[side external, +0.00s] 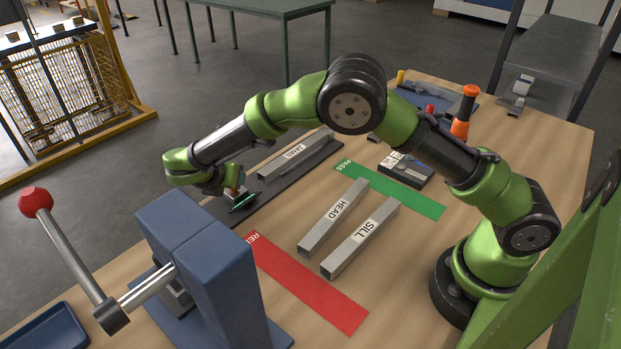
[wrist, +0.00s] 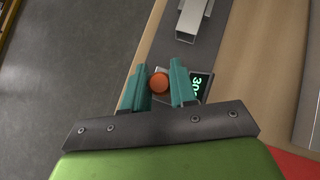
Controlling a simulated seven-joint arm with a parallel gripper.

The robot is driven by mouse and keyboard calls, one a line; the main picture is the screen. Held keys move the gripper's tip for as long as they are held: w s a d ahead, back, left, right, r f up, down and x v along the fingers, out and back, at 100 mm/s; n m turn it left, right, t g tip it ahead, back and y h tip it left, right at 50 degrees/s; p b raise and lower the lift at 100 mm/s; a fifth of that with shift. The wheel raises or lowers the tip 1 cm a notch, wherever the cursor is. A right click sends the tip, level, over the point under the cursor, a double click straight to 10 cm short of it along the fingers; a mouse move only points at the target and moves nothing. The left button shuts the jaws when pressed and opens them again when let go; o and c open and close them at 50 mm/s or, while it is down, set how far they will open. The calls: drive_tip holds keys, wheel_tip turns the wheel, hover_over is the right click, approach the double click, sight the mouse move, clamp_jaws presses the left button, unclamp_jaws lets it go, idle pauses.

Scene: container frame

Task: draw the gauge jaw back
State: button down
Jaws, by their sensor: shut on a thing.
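The gauge is a dark strip (side external: 272,192) on the bench with a small lit display (wrist: 201,86) showing green digits, partly hidden by a finger. An orange-red round knob (wrist: 159,82) stands at this end of the gauge. My gripper (side external: 238,193) is low over the gauge's near end. In the wrist view its teal fingers (wrist: 158,76) are shut on the knob, one on each side. A grey bar (side external: 296,155) with an upside-down label lies along the strip. Its end (wrist: 193,20) shows ahead of the fingers, apart from the knob. The jaw itself is not clearly visible.
Bars labelled HEAD (side external: 334,217) and SILL (side external: 360,238) lie between the green PASS strip (side external: 412,197) and the red strip (side external: 312,290). A blue press with a red-balled lever (side external: 36,202) stands at the near left. An orange-handled tool (side external: 464,112) stands at the back.

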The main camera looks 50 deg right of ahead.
drive_tip(key=shift+a, duration=0.3)
drive_tip(key=c, duration=0.9)
unclamp_jaws()
drive_tip(key=shift+c, duration=0.2)
drive_tip(key=v, duration=1.7)
drive_tip(key=shift+d, duration=0.1)
